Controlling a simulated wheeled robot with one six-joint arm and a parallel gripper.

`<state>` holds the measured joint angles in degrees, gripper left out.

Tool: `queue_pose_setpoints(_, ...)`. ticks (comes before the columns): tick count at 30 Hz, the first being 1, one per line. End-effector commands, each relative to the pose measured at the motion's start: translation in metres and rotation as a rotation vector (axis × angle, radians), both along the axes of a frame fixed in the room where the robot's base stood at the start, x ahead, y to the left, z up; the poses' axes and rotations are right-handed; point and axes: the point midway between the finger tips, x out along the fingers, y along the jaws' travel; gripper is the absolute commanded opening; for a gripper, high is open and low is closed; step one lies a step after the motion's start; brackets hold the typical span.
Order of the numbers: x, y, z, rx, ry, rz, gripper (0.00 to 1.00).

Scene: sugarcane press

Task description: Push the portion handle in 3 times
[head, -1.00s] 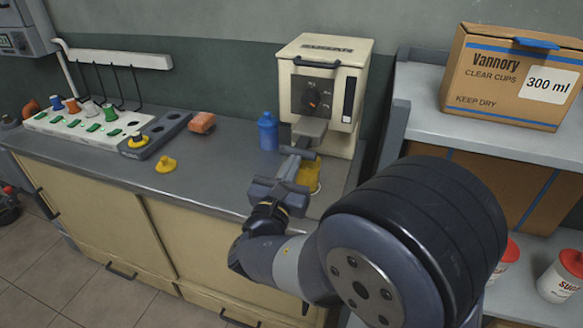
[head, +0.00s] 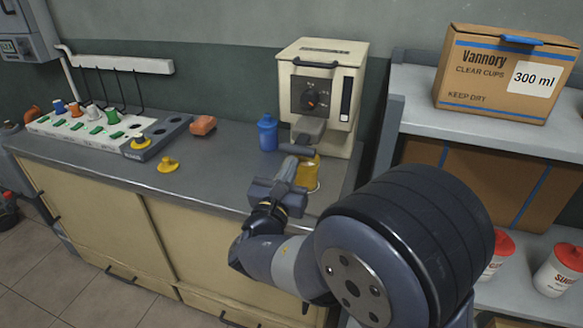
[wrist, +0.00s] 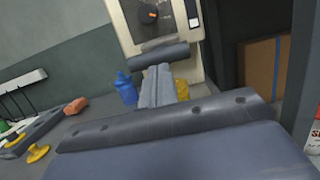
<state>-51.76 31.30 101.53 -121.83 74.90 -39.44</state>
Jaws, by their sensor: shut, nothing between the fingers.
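The cream press (head: 325,80) stands at the back of the counter, with a dark dial panel on its front. A grey portion handle with a crossbar (head: 296,150) sticks out from its lower front; the crossbar also shows in the wrist view (wrist: 158,56). My gripper (head: 290,168) is shut and empty, with its fingers pointing at the crossbar. In the wrist view the fingertips (wrist: 159,69) end at or just short of the bar; I cannot tell whether they touch. A yellow-filled cup (head: 308,174) stands below the handle, partly hidden by my gripper.
A blue bottle (head: 268,132) stands just left of the press. An orange block (head: 203,125), a yellow knob-like piece (head: 168,164) and a long rack (head: 100,132) lie further left. A shelf (head: 480,130) with a carton (head: 505,75) bounds the right. The counter's front middle is clear.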

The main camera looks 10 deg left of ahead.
Motion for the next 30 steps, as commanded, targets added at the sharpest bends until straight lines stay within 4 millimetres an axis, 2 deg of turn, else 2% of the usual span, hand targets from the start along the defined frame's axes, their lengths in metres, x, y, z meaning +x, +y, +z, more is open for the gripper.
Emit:
queue_pose_setpoints(1,-0.012,0.003,-0.003,-0.001,0.002,0.007,0.00)
queue_pose_setpoints(9,-0.062,0.007,-0.012,-0.002,0.001,0.007,0.00)
queue_pose_setpoints(15,-0.087,0.009,-0.017,-0.002,0.002,0.006,0.00)
queue_pose_setpoints(21,-0.095,0.009,-0.019,-0.001,0.001,0.003,0.00)
queue_pose_setpoints(30,-0.095,0.009,-0.019,-0.001,0.001,0.002,0.00)
